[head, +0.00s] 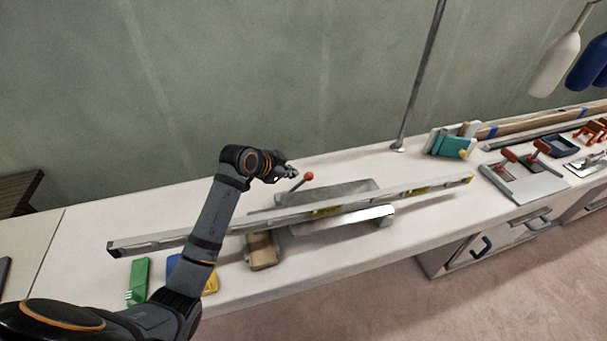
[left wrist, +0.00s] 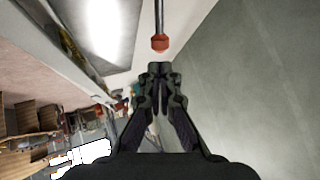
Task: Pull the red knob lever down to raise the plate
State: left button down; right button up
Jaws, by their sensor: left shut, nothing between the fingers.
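The red knob (head: 309,176) tops a thin lever that leans up to the right behind the plate in the head view. It also shows in the left wrist view as a red knob (left wrist: 160,43) on a dark rod, just beyond my fingertips. The grey plate (head: 345,193) lies on the bench, partly hidden by a long level in front of it. My left gripper (head: 291,171) is just left of the knob, at about its height. In the left wrist view its fingers (left wrist: 160,72) are closed together and empty, and a small gap to the knob seems to show. My right gripper is not in view.
The long metal level (head: 300,212) runs across the bench before the plate. A tan block (head: 262,251), a green brush (head: 138,281) and a yellow item (head: 211,283) lie near the front. A thin pole (head: 419,85) rises at the back. The green wall is close behind.

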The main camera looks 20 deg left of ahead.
aim_at(307, 176)
pick_arm(q)
jog(key=x, duration=0.3)
jog(key=shift+w+d+f, duration=0.1)
jog(key=shift+f, duration=0.1)
jog(key=x, duration=0.3)
jog(key=shift+w+f, duration=0.25)
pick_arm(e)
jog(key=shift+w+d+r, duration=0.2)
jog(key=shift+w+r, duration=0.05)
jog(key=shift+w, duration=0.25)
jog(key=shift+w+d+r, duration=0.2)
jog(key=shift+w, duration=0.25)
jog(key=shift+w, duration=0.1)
